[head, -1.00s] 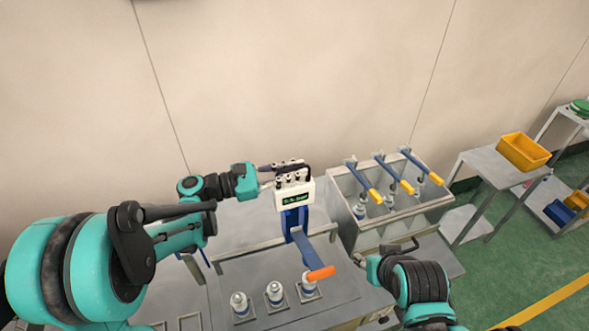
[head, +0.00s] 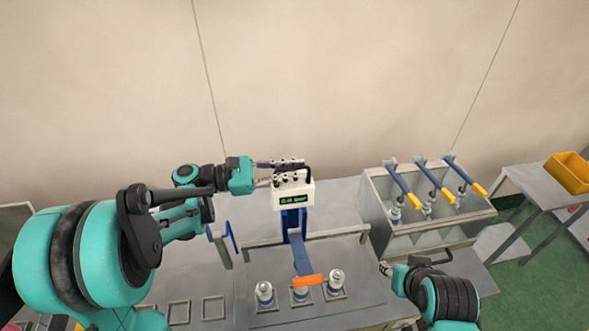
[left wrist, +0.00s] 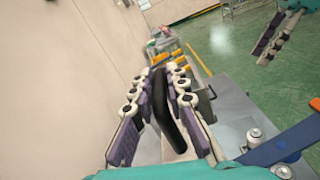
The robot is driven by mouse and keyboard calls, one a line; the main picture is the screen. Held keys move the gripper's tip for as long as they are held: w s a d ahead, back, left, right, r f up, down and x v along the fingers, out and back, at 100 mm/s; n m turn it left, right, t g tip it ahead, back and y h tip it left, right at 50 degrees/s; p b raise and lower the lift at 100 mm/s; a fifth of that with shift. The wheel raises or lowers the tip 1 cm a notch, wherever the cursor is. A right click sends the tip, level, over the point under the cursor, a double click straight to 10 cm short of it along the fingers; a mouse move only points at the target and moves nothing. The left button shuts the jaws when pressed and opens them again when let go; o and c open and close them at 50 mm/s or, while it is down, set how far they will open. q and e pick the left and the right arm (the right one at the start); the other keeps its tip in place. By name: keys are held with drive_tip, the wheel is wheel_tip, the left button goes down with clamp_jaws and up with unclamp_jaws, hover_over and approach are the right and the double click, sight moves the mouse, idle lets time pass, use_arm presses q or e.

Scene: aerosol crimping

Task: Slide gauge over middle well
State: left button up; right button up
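The gauge (head: 294,193) is a white box with a green-lit display on a blue column. Its blue arm (head: 303,262) reaches forward and ends in an orange handle (head: 309,281). The arm lies over the middle well, where the middle can (head: 300,295) is partly hidden. The left can (head: 264,293) and right can (head: 335,284) stand uncovered in their wells. My left gripper (head: 287,164) is shut on the gauge's black grip (left wrist: 175,112), with purple-padded fingers on both sides. My right gripper (left wrist: 269,40) is empty, with its fingers apart, right of the wells.
A metal bin (head: 430,228) with several blue levers and yellow grips stands right of the wells. A rail (head: 335,234) runs behind the wells. Empty square frames (head: 213,307) lie at the left. A yellow tray (head: 568,172) sits on a side table.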

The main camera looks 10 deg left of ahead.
use_arm(q)
drive_tip(key=shift+o, duration=1.1)
drive_tip(key=shift+a, duration=0.2)
drive_tip(key=shift+d+r, duration=0.1)
drive_tip(key=shift+r, duration=0.1)
wheel_tip(320, 180, up, 10)
drive_tip(key=shift+f, duration=0.2)
